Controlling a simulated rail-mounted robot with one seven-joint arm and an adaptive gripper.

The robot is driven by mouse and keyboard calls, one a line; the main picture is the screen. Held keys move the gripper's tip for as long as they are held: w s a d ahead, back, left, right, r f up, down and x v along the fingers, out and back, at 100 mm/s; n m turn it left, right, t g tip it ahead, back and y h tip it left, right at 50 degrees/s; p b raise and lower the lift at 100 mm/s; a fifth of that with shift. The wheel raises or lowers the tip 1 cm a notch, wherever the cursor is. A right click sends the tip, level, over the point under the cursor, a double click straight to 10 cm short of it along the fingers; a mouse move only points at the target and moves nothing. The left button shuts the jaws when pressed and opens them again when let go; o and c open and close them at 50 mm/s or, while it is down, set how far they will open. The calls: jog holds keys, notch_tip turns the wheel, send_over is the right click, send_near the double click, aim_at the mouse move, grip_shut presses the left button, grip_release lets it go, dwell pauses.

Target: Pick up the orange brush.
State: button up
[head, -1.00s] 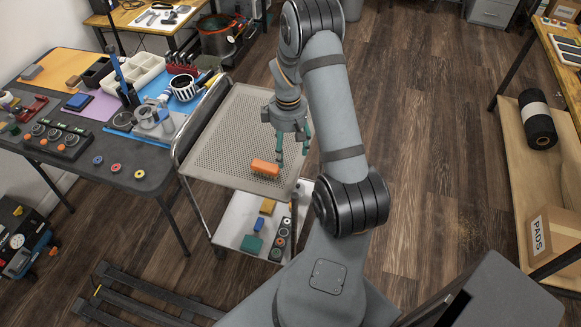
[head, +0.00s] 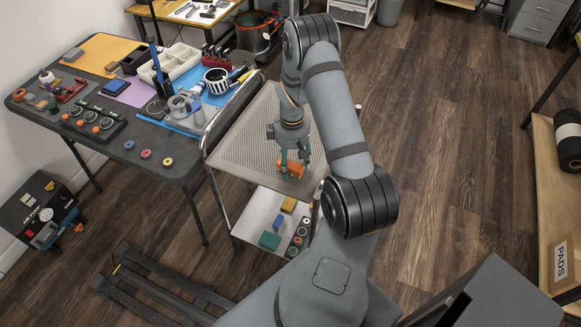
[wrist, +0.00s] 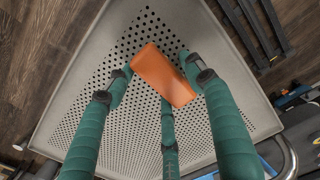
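The orange brush (head: 293,171), a plain block shape, lies on the perforated top tray (head: 240,152) of the cart, near its front right corner. My gripper (head: 294,160) is low over it, pointing down, with green fingers in front of and beside the brush. In the wrist view the brush (wrist: 162,76) lies between the fingertips of my gripper (wrist: 158,72), one finger on its left, one on its right and one below. The fingers look spread; whether any touches the brush is not clear. The brush's underside is hidden.
The cart's lower shelf (head: 262,215) holds yellow, blue and green blocks and several round parts. A dark workbench (head: 125,150) crowded with tools stands left of the cart. The cart's metal rail (head: 232,110) edges the tray. Most of the tray around the brush is clear.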

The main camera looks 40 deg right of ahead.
aim_at(291, 162)
jog(key=c, duration=0.9)
jog(key=shift+c, duration=0.2)
jog(key=shift+r, duration=0.1)
jog(key=shift+w+r, duration=0.1)
jog(key=shift+r, duration=0.4)
notch_tip(291, 162, up, 3)
jog(key=shift+f+b, duration=0.2)
jog(key=shift+b, duration=0.2)
jog(key=s+d+r+b, duration=0.1)
jog(key=s+d+r, duration=0.6)
jog(key=s+d, duration=0.1)
jog(key=shift+d+r, duration=0.15)
jog(key=shift+d, duration=0.15)
